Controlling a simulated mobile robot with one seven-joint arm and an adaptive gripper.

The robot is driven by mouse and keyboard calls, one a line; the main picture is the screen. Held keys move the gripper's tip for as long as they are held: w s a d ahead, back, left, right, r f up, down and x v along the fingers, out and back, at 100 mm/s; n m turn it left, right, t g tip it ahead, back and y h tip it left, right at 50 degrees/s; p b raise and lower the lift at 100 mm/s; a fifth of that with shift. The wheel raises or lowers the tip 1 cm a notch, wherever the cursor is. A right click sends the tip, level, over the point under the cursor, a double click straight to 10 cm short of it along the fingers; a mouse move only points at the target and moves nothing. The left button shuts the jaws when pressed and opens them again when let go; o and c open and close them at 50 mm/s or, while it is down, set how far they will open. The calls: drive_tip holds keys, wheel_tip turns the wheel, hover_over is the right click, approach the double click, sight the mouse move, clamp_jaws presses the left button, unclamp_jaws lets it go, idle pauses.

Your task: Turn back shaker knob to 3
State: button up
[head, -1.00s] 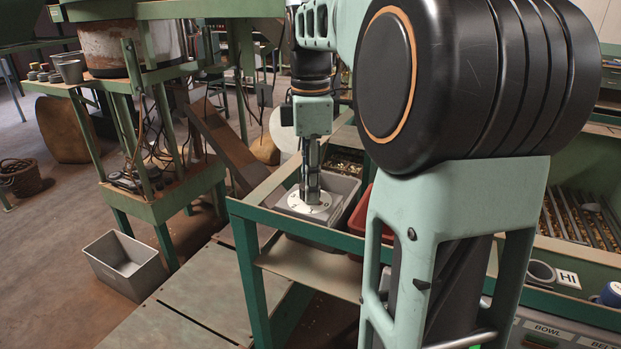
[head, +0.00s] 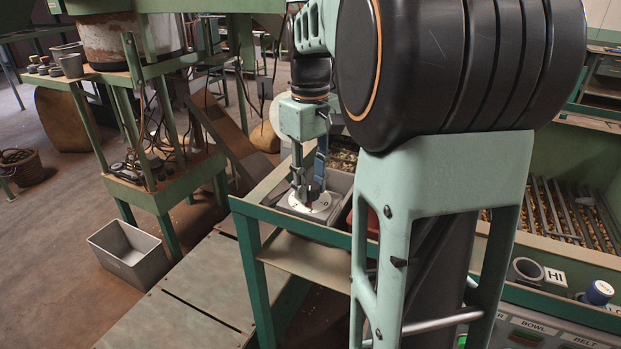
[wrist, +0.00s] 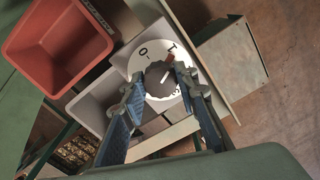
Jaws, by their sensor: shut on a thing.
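The shaker knob (wrist: 159,80) is dark and round, with a pale mark on its top. It sits at the middle of a white dial (wrist: 145,58) with dark characters, some of them hidden by the fingers. The dial also shows in the head view (head: 322,207), low under the gripper. My gripper (wrist: 158,84) has one finger on each side of the knob and is shut on it. In the head view my gripper (head: 309,190) points down at the dial. I cannot read which number the knob points to.
A red bin (wrist: 58,42) stands beside the grey bin (wrist: 92,108) near the dial. The green frame (head: 246,262) runs around the dial's stand. A grey tub (head: 128,258) sits on the floor at left.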

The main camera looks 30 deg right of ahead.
drive_tip(key=m+p, duration=0.1)
drive_tip(key=m, duration=0.5)
drive_tip(key=shift+m, duration=0.3)
drive_tip(key=m+p, duration=0.1)
drive_tip(key=m, duration=0.4)
drive_tip(key=shift+a+p, duration=0.1)
drive_tip(key=shift+p, duration=0.2)
drive_tip(key=m+p, duration=0.1)
drive_tip(key=m, duration=0.4)
drive_tip(key=shift+m, duration=0.4)
drive_tip(key=m+p, duration=0.1)
drive_tip(key=m, duration=0.4)
drive_tip(key=shift+o, duration=0.2)
drive_tip(key=shift+m, duration=0.3)
drive_tip(key=o, duration=1.1)
drive_tip(key=shift+w, duration=0.1)
